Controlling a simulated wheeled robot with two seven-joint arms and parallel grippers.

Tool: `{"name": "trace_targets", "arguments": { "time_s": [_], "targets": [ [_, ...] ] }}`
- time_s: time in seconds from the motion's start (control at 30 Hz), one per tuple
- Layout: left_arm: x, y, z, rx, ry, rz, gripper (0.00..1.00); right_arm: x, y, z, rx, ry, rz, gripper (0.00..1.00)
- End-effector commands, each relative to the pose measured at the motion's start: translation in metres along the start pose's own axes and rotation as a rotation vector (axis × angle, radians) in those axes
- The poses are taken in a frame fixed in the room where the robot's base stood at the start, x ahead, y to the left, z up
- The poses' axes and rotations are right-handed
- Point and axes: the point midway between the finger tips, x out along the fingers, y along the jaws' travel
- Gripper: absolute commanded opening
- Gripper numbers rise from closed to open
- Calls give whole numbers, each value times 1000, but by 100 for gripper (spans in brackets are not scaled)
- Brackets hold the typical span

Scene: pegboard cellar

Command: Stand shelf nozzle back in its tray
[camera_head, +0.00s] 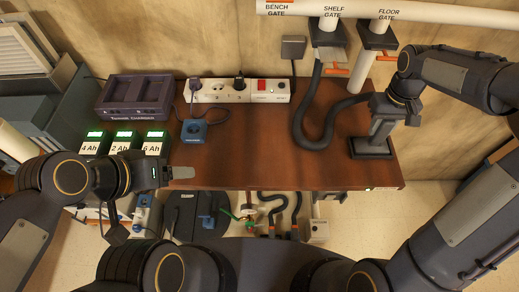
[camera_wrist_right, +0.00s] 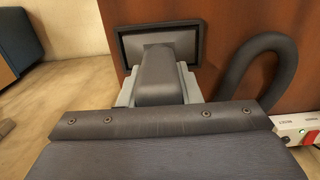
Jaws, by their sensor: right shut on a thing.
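The shelf nozzle (camera_head: 379,129) is a grey piece with a dark hose (camera_head: 309,128) running from the shelf gate (camera_head: 328,40). My right gripper (camera_head: 388,108) is shut on it and holds it about upright. In the right wrist view the nozzle (camera_wrist_right: 158,78) sits between the pale fingers of my gripper (camera_wrist_right: 160,92). Its lower end is over or in the dark rimmed tray (camera_head: 371,155), which also shows in the wrist view (camera_wrist_right: 122,44); I cannot tell whether it touches the bottom. My left gripper (camera_head: 180,172) is by the bench's front left, its jaw gap unclear.
A charger (camera_head: 134,97) and several labelled batteries (camera_head: 123,142) are at left. The bench's middle (camera_head: 250,150) is clear. The hose loops left of the tray.

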Motion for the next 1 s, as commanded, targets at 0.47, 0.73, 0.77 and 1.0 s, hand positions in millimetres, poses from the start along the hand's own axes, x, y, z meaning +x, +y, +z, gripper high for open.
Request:
{"name": "trace_targets", "arguments": {
  "time_s": [0.47,0.73,0.77,1.0],
  "targets": [
    [1,0,0,0,0,0,73,1,0,0,0,1,0,56],
    [1,0,0,0,0,0,73,2,0,0,0,0,0,72],
    [1,0,0,0,0,0,73,2,0,0,0,0,0,76],
    [1,0,0,0,0,0,73,1,0,0,0,0,0,78]
  ]
}}
